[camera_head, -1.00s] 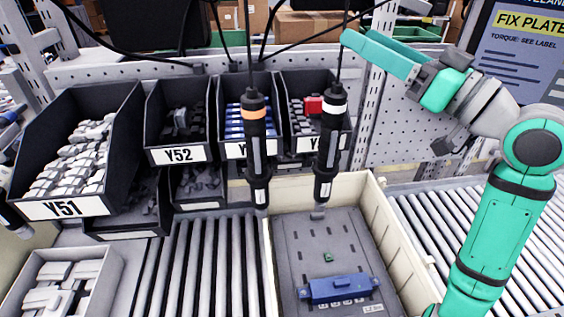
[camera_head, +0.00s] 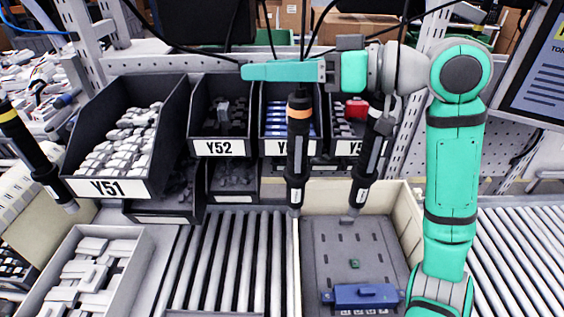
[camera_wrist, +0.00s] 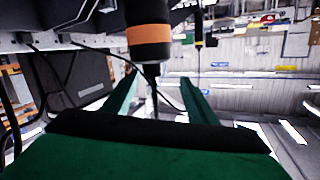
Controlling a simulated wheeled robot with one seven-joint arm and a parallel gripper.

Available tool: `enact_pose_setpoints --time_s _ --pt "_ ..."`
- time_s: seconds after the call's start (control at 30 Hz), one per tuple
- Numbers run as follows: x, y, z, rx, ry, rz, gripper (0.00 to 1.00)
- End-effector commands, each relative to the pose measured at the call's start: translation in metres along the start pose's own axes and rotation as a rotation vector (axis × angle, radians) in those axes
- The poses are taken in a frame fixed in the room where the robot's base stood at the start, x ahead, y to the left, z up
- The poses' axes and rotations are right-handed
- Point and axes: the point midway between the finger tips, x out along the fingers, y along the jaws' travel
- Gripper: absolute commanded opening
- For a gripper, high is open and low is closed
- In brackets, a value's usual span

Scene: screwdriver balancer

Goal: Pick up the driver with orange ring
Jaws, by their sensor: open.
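The driver with the orange ring (camera_head: 298,150) is black and hangs upright from a cable in the middle of the head view. Its ring end fills the top middle of the wrist view (camera_wrist: 150,35). My gripper (camera_head: 250,71) is open and empty, level with the cable just above the driver's top. In the wrist view, the cable runs between the spread green fingers (camera_wrist: 158,95), with the driver body apart from them. Another driver (camera_head: 368,160) hangs tilted to the right; its upper end is partly hidden by my wrist.
A yellow-ringed driver (camera_head: 30,150) hangs at the far left. Black parts bins (camera_head: 125,188) stand behind. A beige crate (camera_head: 408,215) with a grey plate and blue part (camera_head: 362,296) sits below, beside rollers (camera_head: 225,260). Several cables hang overhead.

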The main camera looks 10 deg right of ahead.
Motion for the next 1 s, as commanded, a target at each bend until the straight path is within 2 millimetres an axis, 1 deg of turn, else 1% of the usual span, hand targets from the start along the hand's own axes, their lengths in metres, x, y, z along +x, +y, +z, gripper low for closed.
enact_pose_setpoints --time_s 0.03,0.1,0.27,0.6,0.7,0.77,0.83,1.0 --pt "-0.002 0.013 0.005 0.014 -0.02 0.03 0.53" --pt "-0.01 0.023 0.012 0.011 -0.057 0.074 0.53" --pt "-0.029 0.018 0.018 -0.033 -0.117 0.119 0.53" --pt "-0.077 0.003 0.034 -0.127 -0.261 0.221 0.53" --pt "-0.087 0.0 0.038 -0.145 -0.297 0.244 0.53" --pt "-0.089 -0.001 0.041 -0.152 -0.312 0.251 0.53" --pt "-0.086 0.0 0.044 -0.155 -0.321 0.254 0.53" --pt "-0.062 0.006 0.051 -0.157 -0.322 0.252 0.53"
